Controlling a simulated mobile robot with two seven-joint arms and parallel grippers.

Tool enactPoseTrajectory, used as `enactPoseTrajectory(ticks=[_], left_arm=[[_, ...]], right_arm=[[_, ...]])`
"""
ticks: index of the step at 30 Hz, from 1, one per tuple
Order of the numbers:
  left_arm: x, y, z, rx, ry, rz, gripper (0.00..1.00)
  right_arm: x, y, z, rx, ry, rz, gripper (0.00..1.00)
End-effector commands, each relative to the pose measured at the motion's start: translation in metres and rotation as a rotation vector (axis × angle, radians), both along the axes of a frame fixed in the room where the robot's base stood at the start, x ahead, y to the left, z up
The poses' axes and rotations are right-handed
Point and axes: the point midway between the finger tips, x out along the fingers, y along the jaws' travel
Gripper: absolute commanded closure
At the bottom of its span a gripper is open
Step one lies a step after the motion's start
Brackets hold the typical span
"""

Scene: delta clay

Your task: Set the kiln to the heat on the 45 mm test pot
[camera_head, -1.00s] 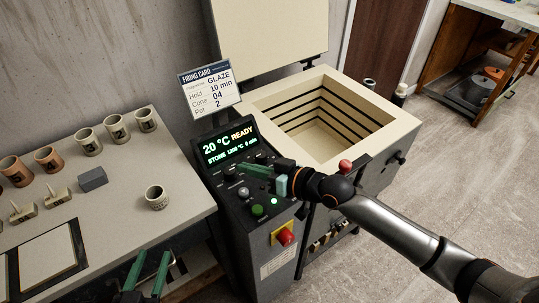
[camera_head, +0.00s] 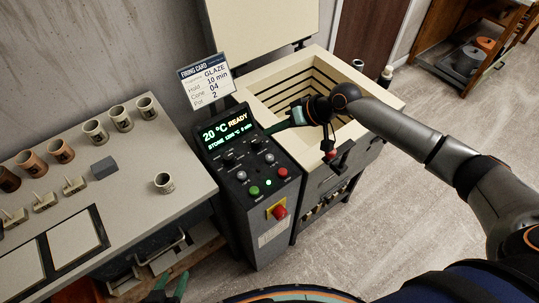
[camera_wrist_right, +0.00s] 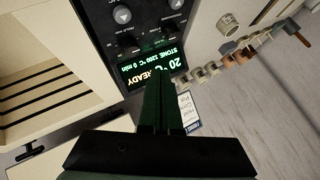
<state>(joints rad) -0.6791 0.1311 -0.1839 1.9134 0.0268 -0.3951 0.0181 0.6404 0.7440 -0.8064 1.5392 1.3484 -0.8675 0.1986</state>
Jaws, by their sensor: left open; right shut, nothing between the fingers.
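The kiln (camera_head: 365,117) stands open. Its control panel (camera_head: 262,218) has a display (camera_head: 228,129) reading "20 °C READY" and "STONE 1200 °C 0 min". Dark knobs (camera_head: 228,159) sit below it. The firing card (camera_head: 207,80) reads GLAZE, Hold 10 min, Cone 04, Pot 2. A small cream pot (camera_head: 164,183) stands alone on the table; several cream (camera_head: 95,131) and brown pots (camera_head: 60,151) stand behind. I cannot tell which is 45 mm. My right gripper (camera_head: 270,129) is shut and empty beside the display's right end; its fingers (camera_wrist_right: 162,90) also show in the wrist view. My left gripper (camera_head: 168,286) is open and empty, low at the bottom.
A grey block (camera_head: 103,168) and several small stamp-like pieces (camera_head: 43,202) lie on the table (camera_head: 132,208). The panel front carries a green button (camera_head: 254,190) and a red mushroom button (camera_head: 279,212). The raised kiln lid (camera_head: 262,30) stands behind.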

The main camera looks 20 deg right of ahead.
Motion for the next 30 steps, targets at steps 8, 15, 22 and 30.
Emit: enactPoseTrajectory(ticks=[8, 15, 22, 30], left_arm=[[0.0, 0.0, -0.008, 0.0, -0.002, -0.001, 0.5], [0.001, 0.0, -0.035, 0.0, -0.004, 0.0, 0.5], [0.001, 0.0, -0.063, 0.0, -0.003, -0.001, 0.5], [0.001, 0.0, -0.072, 0.0, -0.002, -0.001, 0.5]], right_arm=[[0.0, 0.001, -0.012, 0.001, 0.0, 0.001, 1.0], [0.0, 0.0, -0.043, 0.001, -0.001, 0.001, 1.0], [0.0, 0.0, -0.072, 0.002, 0.0, -0.001, 1.0], [0.0, 0.001, -0.088, 0.001, -0.002, 0.0, 1.0]])
